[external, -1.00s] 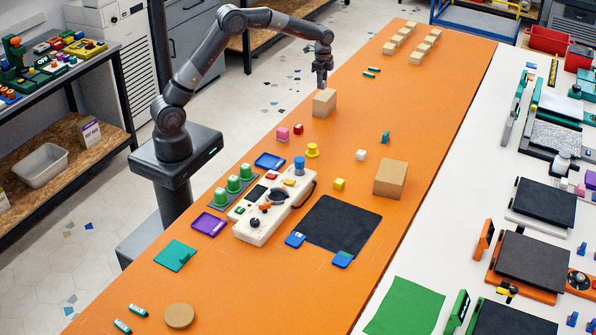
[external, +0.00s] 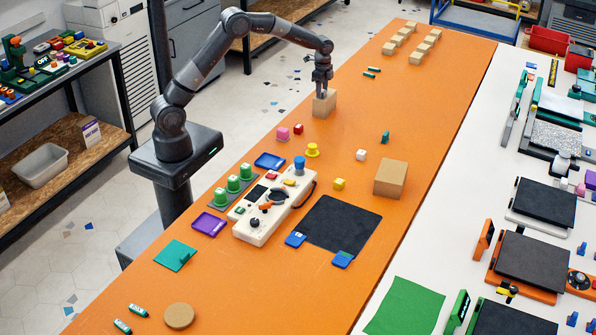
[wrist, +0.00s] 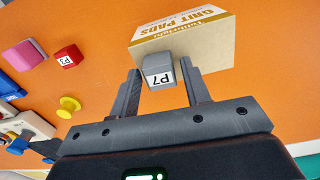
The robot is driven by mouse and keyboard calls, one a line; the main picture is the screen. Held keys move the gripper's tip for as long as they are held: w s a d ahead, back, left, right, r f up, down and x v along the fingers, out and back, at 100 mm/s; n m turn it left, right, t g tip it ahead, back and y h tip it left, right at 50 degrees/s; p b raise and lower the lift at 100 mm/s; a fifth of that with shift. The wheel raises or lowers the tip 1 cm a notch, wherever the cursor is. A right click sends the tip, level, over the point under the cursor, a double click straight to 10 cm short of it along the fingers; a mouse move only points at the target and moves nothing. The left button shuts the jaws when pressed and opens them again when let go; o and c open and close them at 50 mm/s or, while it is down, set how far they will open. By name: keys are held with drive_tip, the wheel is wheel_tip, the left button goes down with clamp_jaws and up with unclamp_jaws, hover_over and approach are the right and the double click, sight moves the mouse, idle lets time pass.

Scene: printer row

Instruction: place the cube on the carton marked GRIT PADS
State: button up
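A small grey cube (wrist: 158,73) with a white face marked P7 sits between the two fingers of my gripper (wrist: 160,82) in the wrist view. The tan carton marked GRIT PADS (wrist: 195,50) is directly behind the cube, at the carton's edge. In the external view my gripper (external: 322,88) is down at the top of that carton (external: 325,106). The cube is too small to make out there, and I cannot tell whether it touches the carton.
A pink block (external: 283,134), a red cube (external: 298,129) and a yellow spool (external: 312,150) stand in front of the carton. A second, larger carton (external: 390,178) stands to the right. The orange table (external: 400,95) is clear right of the carton.

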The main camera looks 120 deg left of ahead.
drive_tip(key=shift+o, duration=0.5)
drive_tip(key=shift+r, duration=0.1)
wheel_tip(320, 180, up, 12)
drive_tip(key=w+d+r+t, duration=0.1)
drive_tip(key=d+r, duration=0.3)
drive_tip(key=d, duration=0.6)
drive_tip(key=w+d+r+y, duration=0.15)
drive_tip(key=d+r, duration=0.25)
drive_tip(key=d, duration=0.6)
drive_tip(key=w+d+r+t, duration=0.15)
drive_tip(key=d+r, duration=0.25)
drive_tip(key=d, duration=0.6)
drive_tip(key=s+d+t, duration=0.1)
drive_tip(key=s+d, duration=0.2)
drive_tip(key=d, duration=0.4)
drive_tip(key=s+d, duration=0.3)
drive_tip(key=d, duration=0.4)
drive_tip(key=s+d+f+t+h, duration=0.1)
drive_tip(key=s+d+f, duration=0.4)
drive_tip(key=s+d, duration=0.6)
drive_tip(key=shift+t, duration=0.55)
